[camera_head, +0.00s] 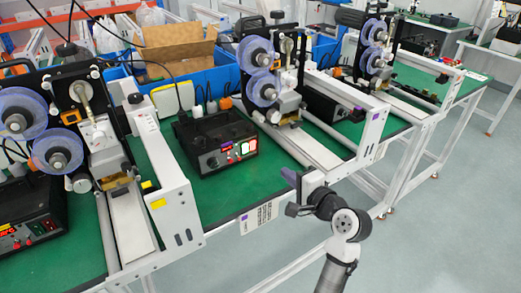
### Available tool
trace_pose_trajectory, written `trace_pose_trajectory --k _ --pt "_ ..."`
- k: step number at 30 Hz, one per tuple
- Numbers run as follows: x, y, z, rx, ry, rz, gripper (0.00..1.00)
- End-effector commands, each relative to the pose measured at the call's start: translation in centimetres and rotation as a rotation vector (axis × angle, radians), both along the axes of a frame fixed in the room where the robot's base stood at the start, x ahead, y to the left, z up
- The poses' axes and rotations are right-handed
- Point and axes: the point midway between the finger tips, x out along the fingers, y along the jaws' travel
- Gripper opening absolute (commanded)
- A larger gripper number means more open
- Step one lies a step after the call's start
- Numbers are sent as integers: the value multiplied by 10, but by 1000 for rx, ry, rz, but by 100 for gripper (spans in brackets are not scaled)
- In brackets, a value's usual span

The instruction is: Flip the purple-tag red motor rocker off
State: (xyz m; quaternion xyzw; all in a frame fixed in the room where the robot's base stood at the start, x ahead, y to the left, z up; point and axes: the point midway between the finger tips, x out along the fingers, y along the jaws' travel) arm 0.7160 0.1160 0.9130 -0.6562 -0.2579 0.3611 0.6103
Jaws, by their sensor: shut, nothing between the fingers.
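A black control box (215,142) stands on the green mat between two coder machines. The rocker positions are too small to read.
The left coder (62,130) and its white rail (170,175) flank the box; the middle coder (265,75) stands behind right. Another control box (30,225) is at far left. Blue bins with cardboard (175,50) are behind. Green mat is clear before the box.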

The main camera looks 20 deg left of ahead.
Motion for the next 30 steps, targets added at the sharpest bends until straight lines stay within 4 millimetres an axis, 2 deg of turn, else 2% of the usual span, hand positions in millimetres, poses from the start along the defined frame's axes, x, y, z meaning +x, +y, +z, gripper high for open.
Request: trace_pose_trajectory --k 7,11,24,30 --pt "1 2 1 -2 -2 0 0" --pt "8 12 0 -1 -3 2 0" --pt "62 81 -13 -2 -4 3 0" --pt "79 102 -8 -3 -5 1 0"
